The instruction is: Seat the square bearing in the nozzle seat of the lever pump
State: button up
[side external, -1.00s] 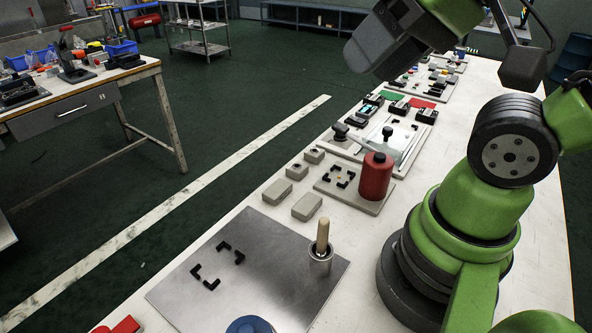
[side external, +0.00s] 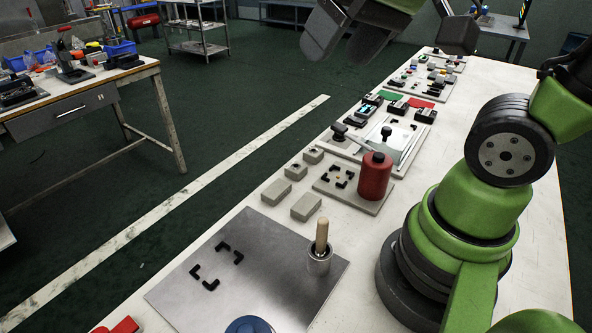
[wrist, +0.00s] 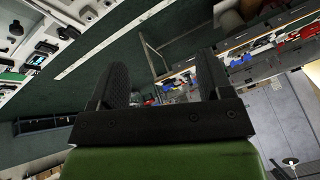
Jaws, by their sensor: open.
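My gripper (side external: 336,54) is high above the far side of the bench at the top of the side view, open and empty. Its two dark fingers also show apart in the wrist view (wrist: 162,62). A grey plate (side external: 372,207) carries a red cylinder (side external: 375,178) and black corner brackets (side external: 338,177). Behind it, another plate (side external: 350,150) holds a pale lever-like bar (side external: 408,152) and a black knob (side external: 386,132). I cannot tell which of these is the lever pump or its nozzle seat. Several beige blocks lie nearby, including one small block (side external: 296,171); I cannot identify the square bearing.
A metal sheet (side external: 205,300) in front bears black corner brackets and a cup (side external: 319,262) with a wooden-handled tool. Green and red mats (side external: 421,102) and small parts lie farther along the white bench (side external: 465,105). The bench's left edge borders open floor.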

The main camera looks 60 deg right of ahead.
jog(key=w+d+f+n+g, duration=0.15)
jog(key=w+d+f, duration=0.25)
jog(key=w, duration=0.5)
jog(key=n+g+h, duration=0.1)
jog(key=n+g, duration=0.1)
jog(key=g, duration=0.2)
send_over(296, 166)
jog(key=a, duration=0.1)
notch_tip(296, 166, down, 14)
jog(key=r, duration=0.1)
jog(key=f, duration=0.5)
jog(key=w+d+f, duration=0.1)
jog(key=f, duration=0.4)
jog(key=s+f, duration=0.1)
jog(key=f, duration=0.2)
jog(key=shift+s, duration=0.1)
jog(key=shift+f, duration=0.35)
